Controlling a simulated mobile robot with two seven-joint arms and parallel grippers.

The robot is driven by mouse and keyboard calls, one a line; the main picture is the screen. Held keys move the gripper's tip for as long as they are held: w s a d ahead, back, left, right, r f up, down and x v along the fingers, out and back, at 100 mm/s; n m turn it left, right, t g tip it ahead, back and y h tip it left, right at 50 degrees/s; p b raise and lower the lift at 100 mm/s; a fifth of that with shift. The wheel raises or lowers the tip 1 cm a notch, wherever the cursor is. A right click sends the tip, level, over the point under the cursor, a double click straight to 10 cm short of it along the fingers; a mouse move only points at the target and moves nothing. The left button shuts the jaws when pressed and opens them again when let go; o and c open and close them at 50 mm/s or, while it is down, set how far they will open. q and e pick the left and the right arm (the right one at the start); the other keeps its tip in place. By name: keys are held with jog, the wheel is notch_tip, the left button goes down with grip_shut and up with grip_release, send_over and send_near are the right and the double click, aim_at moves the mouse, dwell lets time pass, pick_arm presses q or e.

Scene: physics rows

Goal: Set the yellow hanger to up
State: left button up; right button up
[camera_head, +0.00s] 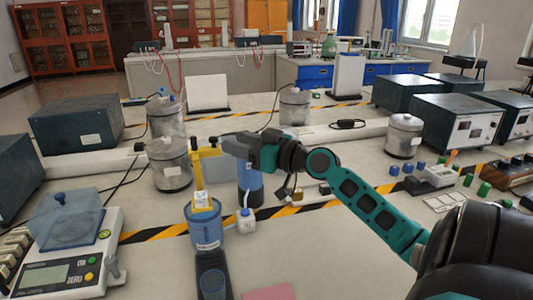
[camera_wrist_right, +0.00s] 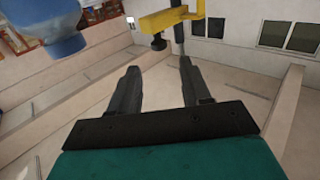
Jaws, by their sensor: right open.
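The yellow hanger (camera_head: 196,172) shows in the head view as a thin upright strip with a short arm at its top, above a blue translucent container (camera_head: 206,232). In the right wrist view the yellow hanger (camera_wrist_right: 170,18) crosses a thin grey rod near the top, with a dark knob beneath its left end. My right gripper (camera_head: 230,142) is just right of the hanger's top in the head view. Its two fingers are apart in the right wrist view (camera_wrist_right: 160,82), with nothing seen between them. The hanger lies beyond the fingertips. My left gripper is not in view.
A scale (camera_head: 62,262) is at the left front. Metal canisters (camera_head: 168,165) stand behind the hanger. The bench front, right of the blue container, has free room.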

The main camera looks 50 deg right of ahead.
jog(key=b+v, duration=0.1)
jog(key=v, duration=0.6)
jog(key=shift+s+b, duration=0.2)
jog(key=shift+b, duration=0.1)
